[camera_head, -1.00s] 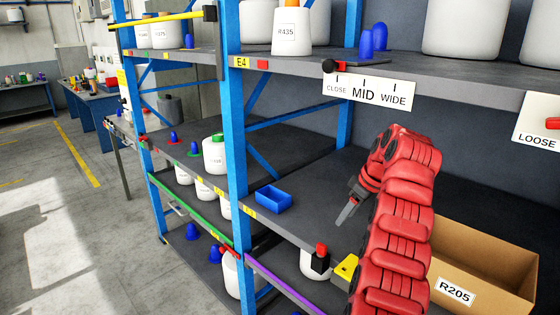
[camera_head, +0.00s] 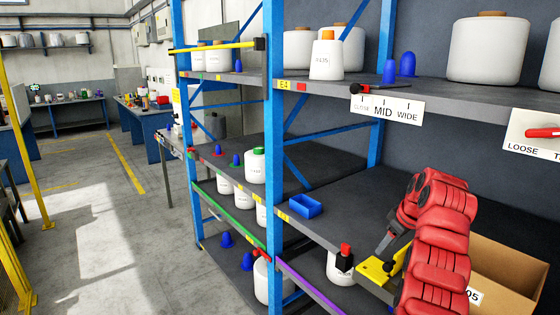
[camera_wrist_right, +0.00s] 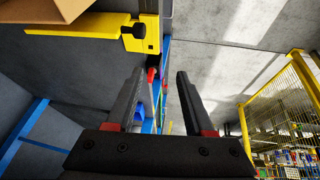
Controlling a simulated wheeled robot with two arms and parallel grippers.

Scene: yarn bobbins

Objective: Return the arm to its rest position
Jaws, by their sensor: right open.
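My right arm, covered in red segments, comes in from the lower right in the head view and bends over beside the middle shelf. Its gripper (camera_head: 384,244) points down and left, near the shelf's front edge. In the right wrist view the two dark fingers of the right gripper (camera_wrist_right: 158,95) stand apart with nothing between them. My left gripper shows in neither current view.
A cardboard box (camera_head: 506,282) sits right of my arm. A yellow bracket (camera_head: 374,269) is close to the gripper. A blue tray (camera_head: 305,206) and a blue rack post (camera_head: 275,120) stand left. Open floor (camera_head: 95,215) lies at far left.

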